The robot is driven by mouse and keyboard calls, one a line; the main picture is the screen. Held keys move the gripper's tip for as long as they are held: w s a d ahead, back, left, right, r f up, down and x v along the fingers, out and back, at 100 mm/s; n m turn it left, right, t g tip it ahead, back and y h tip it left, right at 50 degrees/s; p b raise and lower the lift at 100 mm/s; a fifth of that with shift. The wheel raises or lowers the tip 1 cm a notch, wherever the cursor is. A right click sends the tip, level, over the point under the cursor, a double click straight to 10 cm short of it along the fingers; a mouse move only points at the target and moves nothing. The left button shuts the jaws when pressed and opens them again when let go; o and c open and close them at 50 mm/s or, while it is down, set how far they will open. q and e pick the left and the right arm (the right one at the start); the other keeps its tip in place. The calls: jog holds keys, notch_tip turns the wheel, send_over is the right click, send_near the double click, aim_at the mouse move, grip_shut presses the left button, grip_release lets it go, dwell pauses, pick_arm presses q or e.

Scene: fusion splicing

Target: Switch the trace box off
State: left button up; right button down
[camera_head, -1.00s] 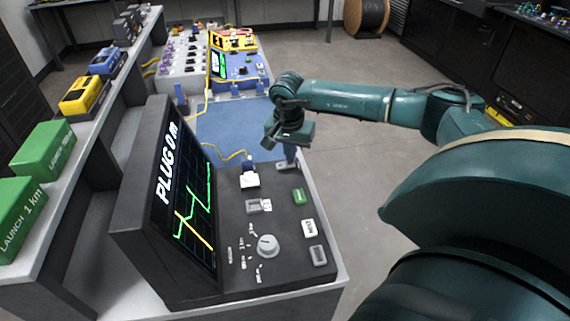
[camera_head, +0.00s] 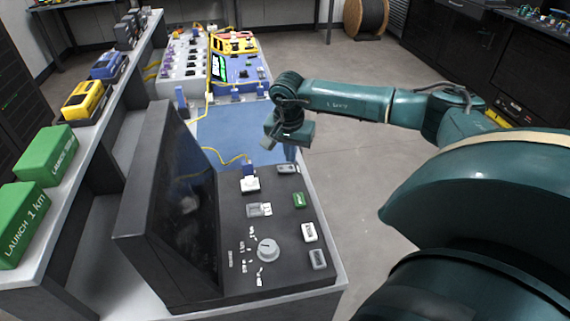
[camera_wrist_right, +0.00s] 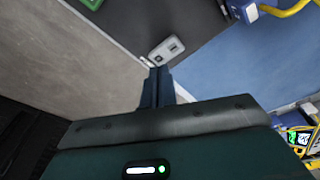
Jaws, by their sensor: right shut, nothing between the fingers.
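The trace box (camera_head: 240,287) is a dark box with a tilted screen (camera_head: 187,190) and a control panel; the screen is dark and shows no trace. A small grey rocker switch (camera_head: 287,169) sits at the panel's far right corner. It also shows in the right wrist view (camera_wrist_right: 167,50), just beyond the fingertips. My right gripper (camera_head: 291,155) is shut and empty, pointing down just above and behind the switch, seemingly apart from it. Its blue-grey fingers show close together in the right wrist view (camera_wrist_right: 156,88). My left gripper is not in view.
The panel carries a grey knob (camera_head: 267,250), a green button (camera_head: 299,200) and pale buttons. A blue mat (camera_head: 228,128) lies behind. A shelf with green boxes (camera_head: 48,155) stands at the left.

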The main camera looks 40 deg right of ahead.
aim_at(290, 168)
notch_tip(290, 168, up, 5)
jog(key=p, duration=0.3)
jog(key=shift+f, duration=0.1)
dwell(0.5)
